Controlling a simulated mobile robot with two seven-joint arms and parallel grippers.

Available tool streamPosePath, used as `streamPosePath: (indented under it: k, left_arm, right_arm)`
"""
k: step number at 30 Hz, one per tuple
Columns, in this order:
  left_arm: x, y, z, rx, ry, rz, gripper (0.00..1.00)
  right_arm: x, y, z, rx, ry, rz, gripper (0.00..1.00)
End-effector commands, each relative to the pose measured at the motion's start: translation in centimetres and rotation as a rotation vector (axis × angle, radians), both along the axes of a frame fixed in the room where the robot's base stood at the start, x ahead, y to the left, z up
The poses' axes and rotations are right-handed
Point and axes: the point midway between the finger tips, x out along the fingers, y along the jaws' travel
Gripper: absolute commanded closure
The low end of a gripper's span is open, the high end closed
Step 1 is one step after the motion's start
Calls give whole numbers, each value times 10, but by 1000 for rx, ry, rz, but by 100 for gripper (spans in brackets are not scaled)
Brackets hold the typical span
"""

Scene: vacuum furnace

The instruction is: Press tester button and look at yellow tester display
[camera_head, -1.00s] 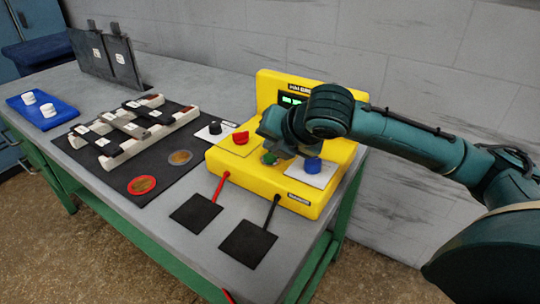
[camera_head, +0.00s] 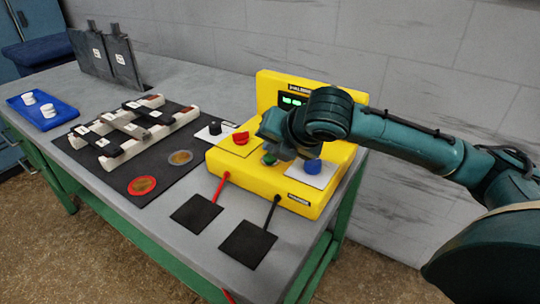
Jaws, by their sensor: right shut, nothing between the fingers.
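The yellow tester (camera_head: 240,170) stands at the right end of the table. Its display (camera_head: 291,100) is lit with green marks and partly hidden by my right arm. A green button (camera_head: 269,159) sits on the tester's top between a red knob (camera_head: 240,138) and a blue knob (camera_head: 312,166). My right gripper (camera_head: 272,152) is shut and empty, pointing down at the green button. Its fingertips are mostly hidden, so I cannot tell whether they touch the button. My left gripper is not in view.
Two black pads (camera_head: 197,214) on red and black leads lie before the tester. A black mat (camera_head: 130,180) with white racks and round discs lies left of it. A blue tray (camera_head: 40,116) with white pieces and two dark plates (camera_head: 105,57) are further left.

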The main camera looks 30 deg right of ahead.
Motion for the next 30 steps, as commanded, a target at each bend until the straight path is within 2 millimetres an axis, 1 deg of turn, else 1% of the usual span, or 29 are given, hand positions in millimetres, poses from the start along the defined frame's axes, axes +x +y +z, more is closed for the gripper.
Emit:
streamPosePath:
  k: [6, 16, 30]
  left_arm:
    - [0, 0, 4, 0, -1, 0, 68]
    - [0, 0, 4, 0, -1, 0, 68]
    - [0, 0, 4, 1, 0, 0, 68]
  right_arm:
    - [0, 0, -6, -1, 2, -1, 100]
    - [0, 0, -6, -1, 1, -1, 100]
    - [0, 0, -11, -1, 0, -1, 100]
